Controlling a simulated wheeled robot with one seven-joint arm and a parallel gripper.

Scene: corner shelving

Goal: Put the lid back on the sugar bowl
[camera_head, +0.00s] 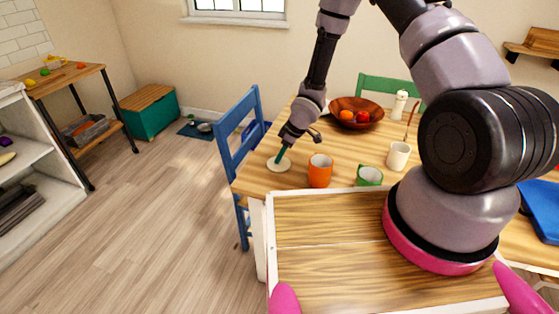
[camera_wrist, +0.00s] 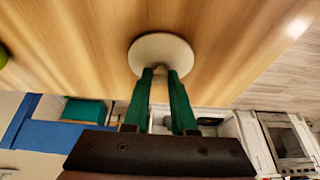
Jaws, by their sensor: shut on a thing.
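The lid (camera_head: 277,166) is a pale cream disc at the left end of the wooden table. It also shows in the wrist view (camera_wrist: 160,47), just beyond the fingertips. My gripper (camera_head: 282,154) points down at it, its green fingers (camera_wrist: 160,78) shut on the lid's small middle part, which they mostly hide. I cannot tell whether the lid touches the table. A white cup-shaped vessel (camera_head: 398,156) with a brown stick or spoon standing in it is to the right. It may be the sugar bowl, but I cannot tell for sure.
A brown bowl of fruit (camera_head: 356,112) and a white shaker (camera_head: 399,104) are behind. A blue chair (camera_head: 241,135) stands at the table's left edge.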

